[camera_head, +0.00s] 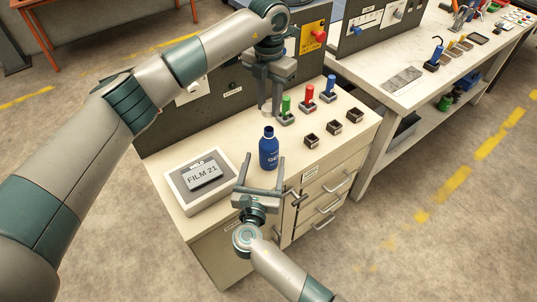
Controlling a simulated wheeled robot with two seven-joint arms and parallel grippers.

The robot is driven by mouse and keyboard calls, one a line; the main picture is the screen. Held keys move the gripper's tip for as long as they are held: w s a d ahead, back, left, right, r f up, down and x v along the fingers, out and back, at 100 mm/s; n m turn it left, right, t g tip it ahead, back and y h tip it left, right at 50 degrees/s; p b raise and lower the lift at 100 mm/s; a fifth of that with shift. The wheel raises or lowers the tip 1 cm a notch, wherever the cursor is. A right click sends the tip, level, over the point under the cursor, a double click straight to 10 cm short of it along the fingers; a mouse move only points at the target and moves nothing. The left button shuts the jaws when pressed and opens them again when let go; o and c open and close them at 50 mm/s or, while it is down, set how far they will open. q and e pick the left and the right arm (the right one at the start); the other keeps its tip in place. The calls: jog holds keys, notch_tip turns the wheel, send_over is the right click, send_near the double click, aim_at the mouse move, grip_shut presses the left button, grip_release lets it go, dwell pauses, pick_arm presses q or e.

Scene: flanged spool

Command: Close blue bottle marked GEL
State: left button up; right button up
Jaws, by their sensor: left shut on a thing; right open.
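The blue bottle (269,152) with white lettering stands upright near the front edge of the cabinet top. Its narrow neck shows at the top, and I see no cap on it. My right gripper (262,161) is open, with one finger on each side of the bottle and its palm in front; I cannot tell whether either finger touches. My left gripper (268,110) points down above and just behind the bottle's neck.
A grey panel (195,110) rises behind.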

pick_arm(q)
jog(key=shift+s+r, duration=0.1)
pick_arm(e)
jog(key=shift+s, duration=0.1)
jog(key=shift+w+d, duration=0.1)
jog(key=shift+w, duration=0.35)
jog(key=w, duration=0.3)
jog(key=w+d, duration=0.1)
jog(key=w, duration=0.7)
jog(key=shift+d, duration=0.4)
jog(key=c, duration=1.6)
pick_arm(q)
send_over(269, 134)
jog(key=shift+f, duration=2.55)
jog(key=shift+f, duration=0.15)
jog(key=shift+f, duration=0.75)
